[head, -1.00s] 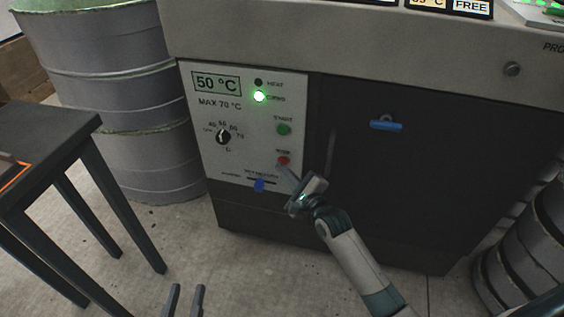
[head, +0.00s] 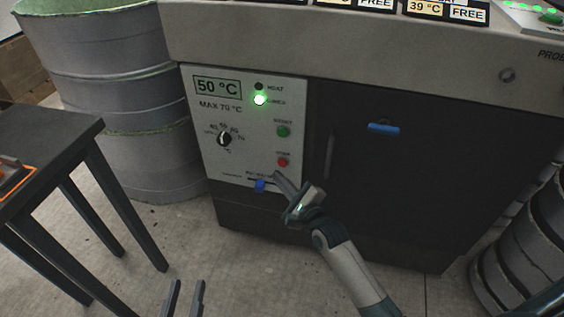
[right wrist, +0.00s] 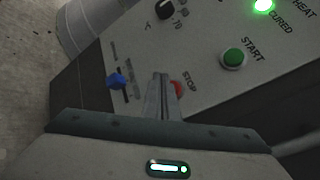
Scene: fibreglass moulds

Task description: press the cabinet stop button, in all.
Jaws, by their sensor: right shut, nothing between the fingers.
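The cabinet's white control panel (head: 245,125) carries a red stop button (head: 283,162) below a green start button (head: 283,131). My right gripper (head: 277,175) is shut and empty, its fingertips just below the stop button in the head view. In the right wrist view the stop button (right wrist: 177,88) is partly hidden behind the right side of the shut fingers (right wrist: 160,78). The green start button (right wrist: 232,57) is clear there. I cannot tell whether the fingers touch the panel. My left gripper (head: 184,292) shows two parted fingertips at the bottom edge of the head view, well away from the panel.
A blue slider knob (head: 260,186) sits low on the panel and a black dial (head: 224,139) at its left. A green lamp (head: 260,100) is lit beside CURED. A dark table (head: 60,150) stands left, and grey drums (head: 110,100) stand behind it.

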